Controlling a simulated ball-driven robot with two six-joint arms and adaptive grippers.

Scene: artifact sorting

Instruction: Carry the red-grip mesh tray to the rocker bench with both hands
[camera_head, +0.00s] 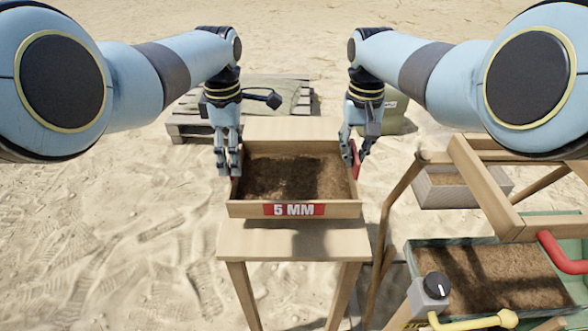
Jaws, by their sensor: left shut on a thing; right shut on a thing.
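The wooden mesh tray (346,209) with a red "5 MM" label on its front wall is in the middle of the view, with brown soil (285,178) inside. It is at the top of a small wooden stand; I cannot tell whether it touches it. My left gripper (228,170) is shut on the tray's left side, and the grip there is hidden. My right gripper (354,158) is shut on the tray's right side, where a bit of red grip (356,170) shows. The rocker bench (487,195) is a wooden frame at the right.
The wooden stand (292,242) is under the tray. A small soil box (440,196) and a green-rimmed soil bin (420,262) are at the bench, with red and yellow handles. Sand at left is clear.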

